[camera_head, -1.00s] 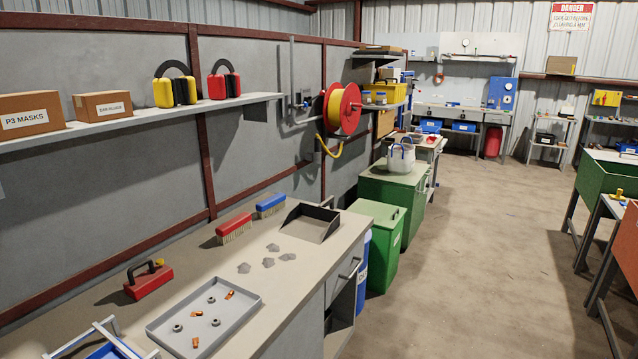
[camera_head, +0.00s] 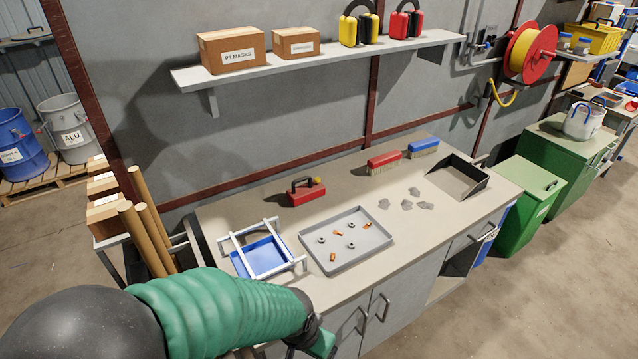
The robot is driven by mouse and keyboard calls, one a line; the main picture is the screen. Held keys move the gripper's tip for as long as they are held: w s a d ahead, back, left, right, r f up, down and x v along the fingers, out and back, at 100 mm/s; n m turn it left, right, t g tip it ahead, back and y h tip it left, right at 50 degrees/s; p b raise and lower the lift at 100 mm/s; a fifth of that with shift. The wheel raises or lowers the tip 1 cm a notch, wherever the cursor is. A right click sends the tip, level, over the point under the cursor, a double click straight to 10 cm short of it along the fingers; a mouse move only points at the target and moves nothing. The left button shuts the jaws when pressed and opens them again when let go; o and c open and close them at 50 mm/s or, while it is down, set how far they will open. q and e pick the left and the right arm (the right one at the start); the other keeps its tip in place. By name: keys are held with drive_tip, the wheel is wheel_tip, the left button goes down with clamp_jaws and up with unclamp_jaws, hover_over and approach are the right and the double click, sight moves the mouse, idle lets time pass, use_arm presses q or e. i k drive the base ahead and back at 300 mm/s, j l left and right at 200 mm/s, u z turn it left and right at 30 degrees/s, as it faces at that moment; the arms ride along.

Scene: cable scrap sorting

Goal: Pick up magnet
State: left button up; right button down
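The magnet is most likely the red block with a black handle and a yellow knob (camera_head: 306,192). It stands upright on the workbench (camera_head: 345,185), behind the grey tray and near the wall side. My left arm comes in from the lower left in a green sleeve, in front of the bench. It runs out at the bottom edge, so the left gripper's fingers do not show. My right gripper is not in view. Nothing touches the red block.
A grey tray (camera_head: 350,262) holds several nuts and copper-coloured bits. Left of it stands a white frame with a blue tray (camera_head: 262,257). Grey scraps (camera_head: 414,200), brushes (camera_head: 385,163) and a dustpan (camera_head: 462,180) lie farther right. A shelf (camera_head: 330,58) hangs above.

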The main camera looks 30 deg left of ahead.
sight(302, 194)
drive_tip(key=u, duration=1.35)
